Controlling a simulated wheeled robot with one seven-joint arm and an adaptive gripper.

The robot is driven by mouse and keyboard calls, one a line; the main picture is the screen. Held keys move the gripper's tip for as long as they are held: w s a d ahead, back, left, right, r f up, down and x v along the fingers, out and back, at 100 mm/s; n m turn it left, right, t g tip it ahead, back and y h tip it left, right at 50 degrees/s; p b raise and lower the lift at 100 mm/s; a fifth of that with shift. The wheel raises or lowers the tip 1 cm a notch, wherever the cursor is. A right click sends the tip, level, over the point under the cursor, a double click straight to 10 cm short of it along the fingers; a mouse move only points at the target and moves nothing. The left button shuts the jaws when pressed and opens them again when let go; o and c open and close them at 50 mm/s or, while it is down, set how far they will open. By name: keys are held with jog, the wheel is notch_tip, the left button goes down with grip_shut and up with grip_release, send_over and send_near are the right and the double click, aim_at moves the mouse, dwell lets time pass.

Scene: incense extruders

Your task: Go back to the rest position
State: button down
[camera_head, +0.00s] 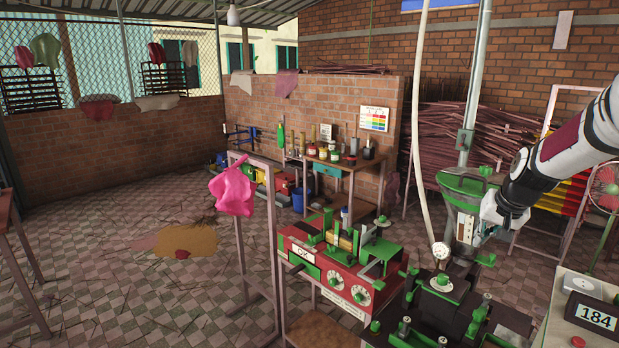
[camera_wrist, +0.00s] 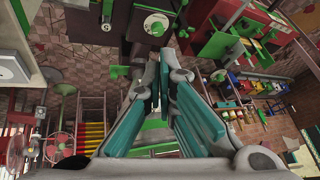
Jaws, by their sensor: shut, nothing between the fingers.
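My gripper (camera_head: 484,224) is at the right in the head view, at the end of my arm, in front of the green and grey hopper machine (camera_head: 463,186). I cannot tell whether it touches the machine. In the wrist view my gripper (camera_wrist: 160,82) shows teal finger pads that converge toward the tips. It is shut with nothing between the fingers.
A red and green machine (camera_head: 345,262) stands on a bench at centre. A pink cloth (camera_head: 233,188) hangs on a frame. Tiled floor is open at left.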

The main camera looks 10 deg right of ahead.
jog(key=s+a+r+n, duration=0.1)
jog(key=s+a+r, duration=0.25)
jog(key=a, duration=0.35)
jog(key=s+a+r+n+b, duration=0.1)
jog(key=s+a+r+n, duration=0.2)
jog(key=a, duration=0.4)
jog(key=s+a+r, duration=0.3)
jog(key=s+a, duration=0.2)
jog(key=a, duration=0.1)
jog(key=s+a+n+b, duration=0.1)
jog(key=s+a, duration=0.3)
jog(key=s, duration=0.4)
jog(key=s+a+f+n+y, duration=0.1)
jog(key=s+a, duration=0.4)
jog(key=s, duration=0.3)
jog(key=shift+s+f+n+b, duration=0.2)
jog(key=shift+f+n+b, duration=0.1)
jog(key=shift+b, duration=0.05)
jog(key=shift+a, duration=0.2)
